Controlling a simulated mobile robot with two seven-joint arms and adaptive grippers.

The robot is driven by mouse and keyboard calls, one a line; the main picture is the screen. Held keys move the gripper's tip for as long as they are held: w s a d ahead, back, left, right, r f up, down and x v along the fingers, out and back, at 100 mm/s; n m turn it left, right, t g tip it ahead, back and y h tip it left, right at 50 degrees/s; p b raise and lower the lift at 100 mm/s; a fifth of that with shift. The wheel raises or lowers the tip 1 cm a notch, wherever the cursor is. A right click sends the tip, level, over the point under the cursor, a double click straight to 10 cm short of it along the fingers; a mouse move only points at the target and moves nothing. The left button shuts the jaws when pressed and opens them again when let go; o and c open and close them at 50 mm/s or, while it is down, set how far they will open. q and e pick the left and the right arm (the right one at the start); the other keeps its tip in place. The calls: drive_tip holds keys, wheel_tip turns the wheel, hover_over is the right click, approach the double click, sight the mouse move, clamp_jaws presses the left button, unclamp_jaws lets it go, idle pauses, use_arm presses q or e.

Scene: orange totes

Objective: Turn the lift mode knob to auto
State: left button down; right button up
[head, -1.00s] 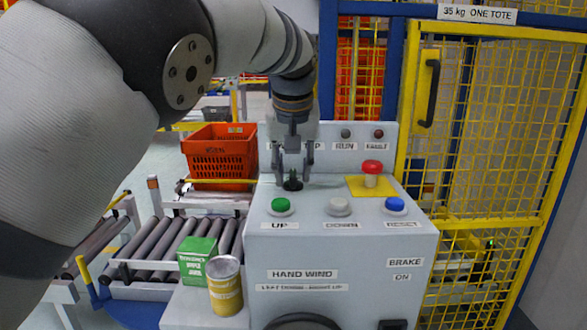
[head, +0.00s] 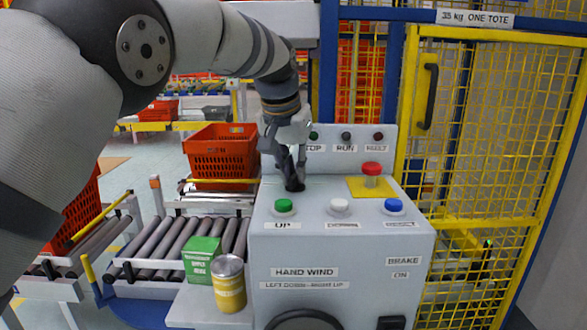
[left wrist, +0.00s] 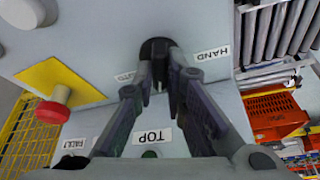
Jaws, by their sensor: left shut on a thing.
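The lift mode knob (head: 294,185) is a small black knob on top of the grey control console (head: 340,245), behind the green UP button. My left gripper (head: 292,178) reaches down onto it and is shut on it. In the left wrist view the dark knob (left wrist: 157,48) sits between the fingertips of the gripper (left wrist: 160,75). A HAND label (left wrist: 212,54) lies on one side of the knob and a partly hidden AUTO label (left wrist: 125,77) on the other. The knob's pointer is hidden by the fingers. My right gripper is not in view.
A red mushroom button (head: 372,169) on a yellow plate stands right of the knob. Green (head: 283,205), white (head: 339,206) and blue (head: 393,205) buttons line the front. A green box (head: 201,258) and a tin (head: 228,283) stand left. A yellow mesh fence (head: 490,150) is at right.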

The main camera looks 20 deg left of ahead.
use_arm(q)
drive_tip(key=m+h, duration=0.1)
drive_tip(key=m, duration=0.2)
drive_tip(key=shift+a+f, duration=0.1)
drive_tip(key=shift+f, duration=0.05)
drive_tip(key=shift+m+g+h+b, duration=0.3)
drive_tip(key=shift+m+g, duration=0.1)
drive_tip(key=shift+m, duration=0.4)
drive_tip(key=c, duration=1.6)
unclamp_jaws()
drive_tip(key=shift+c, duration=0.2)
drive_tip(key=shift+w, duration=0.1)
drive_tip(key=v, duration=1.2)
